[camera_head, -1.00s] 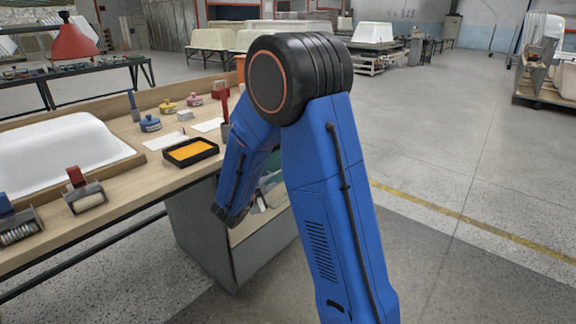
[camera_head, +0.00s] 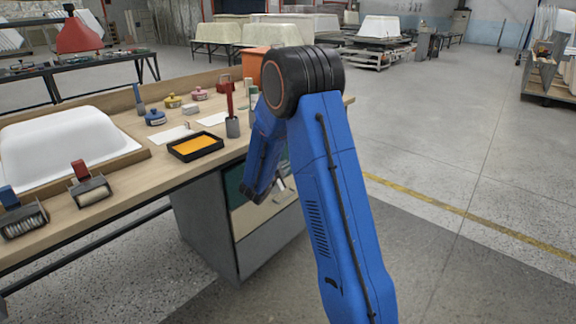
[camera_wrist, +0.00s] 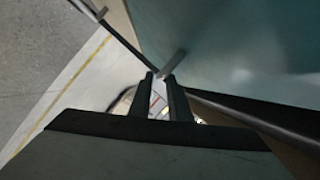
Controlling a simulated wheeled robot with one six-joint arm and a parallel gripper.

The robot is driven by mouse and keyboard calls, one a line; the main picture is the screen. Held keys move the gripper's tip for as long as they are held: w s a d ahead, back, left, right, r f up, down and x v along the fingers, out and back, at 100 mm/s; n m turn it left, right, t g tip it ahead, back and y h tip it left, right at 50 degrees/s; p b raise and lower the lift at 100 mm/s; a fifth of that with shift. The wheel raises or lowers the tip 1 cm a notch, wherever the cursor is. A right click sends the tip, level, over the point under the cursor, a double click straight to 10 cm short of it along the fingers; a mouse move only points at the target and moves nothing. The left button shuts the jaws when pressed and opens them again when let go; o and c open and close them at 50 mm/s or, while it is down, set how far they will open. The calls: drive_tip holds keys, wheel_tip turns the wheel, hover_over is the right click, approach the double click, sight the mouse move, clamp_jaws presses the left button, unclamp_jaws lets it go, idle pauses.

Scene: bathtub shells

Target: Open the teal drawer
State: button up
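The teal drawer (camera_head: 233,184) is in the upper part of the grey cabinet under the workbench. My blue arm hides much of its front in the head view. In the wrist view the teal front (camera_wrist: 245,40) fills the upper right. A grey bar handle (camera_wrist: 173,62) sticks out from it, just beyond my fingertips. My gripper (camera_wrist: 160,77) is open, with a gap between its two dark fingers. The handle lies ahead of the gap, nearer the right finger; I cannot tell whether they touch. The drawer looks closed, though much of it is hidden.
A beige drawer front (camera_head: 262,215) lies below the teal one. The workbench top (camera_head: 125,185) holds a black tray with orange contents (camera_head: 195,146), rollers, small pots and a white tub shell (camera_head: 70,148). Open concrete floor (camera_head: 450,130) lies to the right.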

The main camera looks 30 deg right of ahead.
sight(288, 164)
drive_tip(key=shift+x, duration=2.3)
clamp_jaws()
